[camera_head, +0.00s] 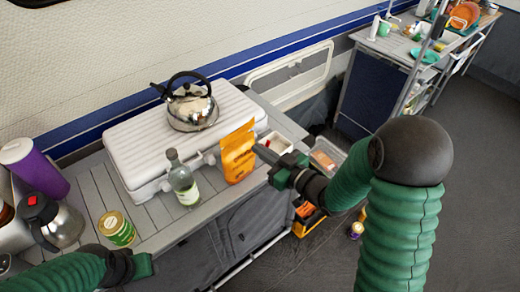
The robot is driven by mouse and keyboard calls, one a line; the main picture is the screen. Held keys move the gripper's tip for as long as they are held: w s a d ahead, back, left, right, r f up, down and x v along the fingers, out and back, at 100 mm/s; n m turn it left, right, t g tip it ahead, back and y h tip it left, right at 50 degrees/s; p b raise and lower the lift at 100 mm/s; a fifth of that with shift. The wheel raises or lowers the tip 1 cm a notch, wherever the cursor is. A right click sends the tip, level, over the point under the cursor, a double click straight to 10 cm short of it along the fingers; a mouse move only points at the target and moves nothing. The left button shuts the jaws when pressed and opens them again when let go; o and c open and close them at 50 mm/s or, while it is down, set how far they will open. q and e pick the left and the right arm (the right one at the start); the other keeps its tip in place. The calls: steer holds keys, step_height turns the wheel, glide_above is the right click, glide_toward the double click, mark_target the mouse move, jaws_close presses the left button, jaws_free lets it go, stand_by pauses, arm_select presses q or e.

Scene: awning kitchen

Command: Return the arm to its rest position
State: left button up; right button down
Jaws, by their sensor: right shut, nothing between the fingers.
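My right arm (402,225) comes in from the lower right, with its green ribbed sleeve bent at a dark round elbow. My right gripper (264,154) is shut and empty, just right of the orange pouch (238,152) near the counter's right end. I cannot tell whether it touches the pouch. My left arm (60,274) lies low at the bottom left. My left gripper (143,266) shows only in part in front of the counter, and its fingers cannot be made out.
The slatted counter (150,215) holds a white case (145,133) with a kettle (190,107) on it. Floor (475,165) is open at right.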

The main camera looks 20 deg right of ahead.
steer(key=shift+f, duration=0.1)
steer(key=s+d+f+m+g+h, duration=0.35)
steer(key=s+f+g+h, duration=0.2)
steer(key=f+h, duration=0.2)
steer(key=s+a+f+m+g, duration=0.1)
steer(key=s+a+f+g, duration=0.1)
steer(key=s+g, duration=0.5)
steer(key=s, duration=0.6)
steer(key=shift+s+f, duration=0.3)
steer(key=shift+f, duration=0.1)
